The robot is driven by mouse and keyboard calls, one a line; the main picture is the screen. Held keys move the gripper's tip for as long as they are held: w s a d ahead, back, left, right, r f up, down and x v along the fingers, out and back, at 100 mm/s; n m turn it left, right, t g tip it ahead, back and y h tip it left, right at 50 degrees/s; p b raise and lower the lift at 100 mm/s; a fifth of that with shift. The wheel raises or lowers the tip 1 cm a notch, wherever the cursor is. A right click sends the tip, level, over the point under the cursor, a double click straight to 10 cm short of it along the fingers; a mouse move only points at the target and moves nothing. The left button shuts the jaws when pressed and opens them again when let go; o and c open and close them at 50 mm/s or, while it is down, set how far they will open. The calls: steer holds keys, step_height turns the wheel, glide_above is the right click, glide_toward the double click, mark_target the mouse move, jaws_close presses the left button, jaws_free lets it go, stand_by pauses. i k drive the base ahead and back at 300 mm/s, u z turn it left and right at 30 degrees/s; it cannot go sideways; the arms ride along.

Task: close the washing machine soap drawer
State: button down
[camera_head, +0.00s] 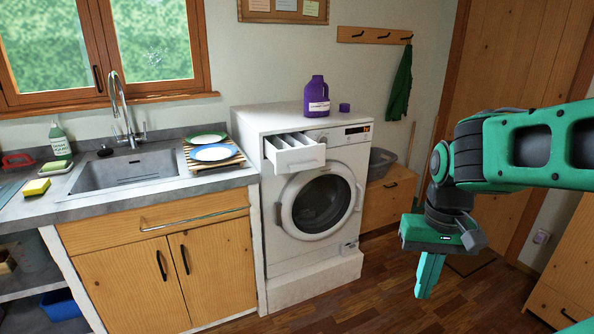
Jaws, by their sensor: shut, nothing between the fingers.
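The white washing machine (277,245) stands right of the sink counter. Its soap drawer (299,160) is pulled out at the top left of the front and shows its open compartments. The round door (319,204) below it appears shut. My gripper (425,292) is shut and empty, pointing down, to the right of the machine and lower than the drawer. It is apart from the drawer and touches nothing that I can see.
A purple detergent bottle (317,96) and a small purple cap (345,107) stand on top of the machine. A grey basket (380,163) sits on a low wooden cabinet (388,199) at its right. The wooden floor (360,300) in front looks clear.

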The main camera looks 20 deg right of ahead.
mark_target(293, 151)
steer(key=u, duration=0.05)
steer(key=i, duration=1)
steer(key=z, duration=0.05)
